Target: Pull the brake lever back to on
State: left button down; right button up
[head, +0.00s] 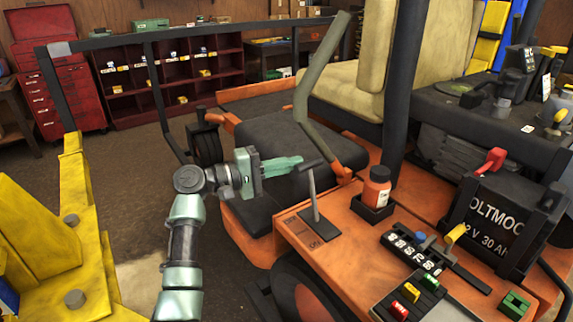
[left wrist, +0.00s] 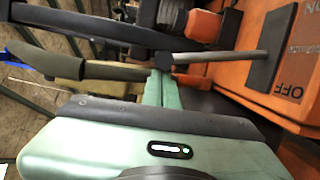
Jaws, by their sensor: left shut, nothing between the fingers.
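The brake lever (head: 312,192) is a thin grey rod with a dark crossbar handle, standing in a dark slot plate (head: 317,226) on the orange console. Its rod also shows in the left wrist view (left wrist: 220,57), running to the dark plate (left wrist: 272,48) with OFF lettering beside it. My left gripper (head: 296,162) is green, with its fingers shut and empty, just left of the lever's handle. In the left wrist view the fingertips (left wrist: 160,76) are close by the handle end; whether they touch it I cannot tell. My right gripper is out of view.
An orange bottle (head: 377,187) stands in a dark holder right of the lever.

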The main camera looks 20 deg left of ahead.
pick_arm(q)
jog(key=s+d+m+y, duration=0.1)
jog(key=s+d+m, duration=0.6)
jog(key=d, duration=0.2)
jog(key=shift+s+d+r+g+y, duration=0.3)
jog(key=shift+d+r+y, duration=0.1)
jog(key=shift+r, duration=0.05)
jog(key=shift+s+d+f, duration=0.1)
jog(key=shift+f, duration=0.05)
